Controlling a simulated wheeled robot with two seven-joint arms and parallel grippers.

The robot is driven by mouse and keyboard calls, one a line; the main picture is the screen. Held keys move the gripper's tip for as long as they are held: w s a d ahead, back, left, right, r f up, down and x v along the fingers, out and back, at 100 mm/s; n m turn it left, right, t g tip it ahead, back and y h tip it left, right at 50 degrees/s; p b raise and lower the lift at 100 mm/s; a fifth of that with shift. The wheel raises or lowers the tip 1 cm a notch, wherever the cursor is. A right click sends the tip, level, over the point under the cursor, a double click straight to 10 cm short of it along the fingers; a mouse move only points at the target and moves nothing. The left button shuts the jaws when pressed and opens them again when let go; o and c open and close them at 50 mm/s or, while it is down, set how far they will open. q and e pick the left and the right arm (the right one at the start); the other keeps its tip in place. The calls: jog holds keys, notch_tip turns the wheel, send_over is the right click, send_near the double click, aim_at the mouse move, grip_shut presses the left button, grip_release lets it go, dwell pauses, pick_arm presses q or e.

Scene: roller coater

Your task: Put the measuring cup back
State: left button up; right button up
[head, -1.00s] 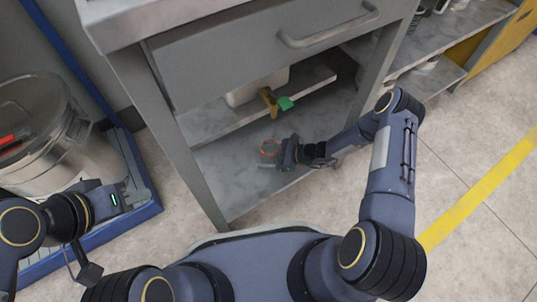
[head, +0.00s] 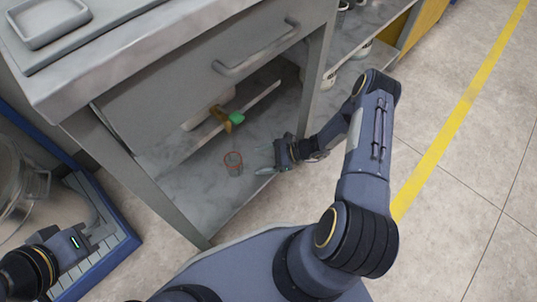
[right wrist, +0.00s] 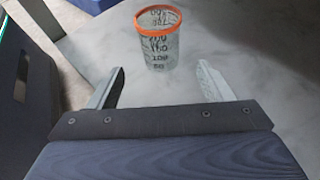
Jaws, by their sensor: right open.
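The measuring cup (head: 233,162) is clear with an orange rim and dark markings. It stands upright on the bottom shelf (head: 190,190) of the grey cabinet. My right gripper (head: 264,160) is at the shelf, just right of the cup and apart from it. In the right wrist view the cup (right wrist: 158,38) stands beyond the open, empty fingers (right wrist: 160,88). My left gripper (head: 98,233) is at the lower left, away from the cup; its finger gap is not clear.
A grey drawer (head: 215,65) with a bar handle is above the shelf. A middle shelf holds a white container with a brown and green valve (head: 232,119). A cabinet leg (head: 135,180) stands at the left. A metal drum (head: 15,185) is at the far left.

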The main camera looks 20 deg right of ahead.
jog(key=s+d+r+n+g+h, duration=0.1)
jog(key=s+r+n+g+h, duration=0.2)
jog(key=r+n, duration=1.55)
jog(key=s+r+n+t+h, duration=0.2)
jog(key=s+r+h, duration=0.3)
jog(key=s+r, duration=1.4)
jog(key=shift+s+r+t+h, duration=0.2)
jog(key=shift+r+t+h, duration=0.15)
jog(key=shift+t, duration=0.35)
jog(key=shift+n, duration=0.25)
notch_tip(320, 180, up, 37)
jog(key=p, duration=3.6)
jog(key=shift+f, duration=0.2)
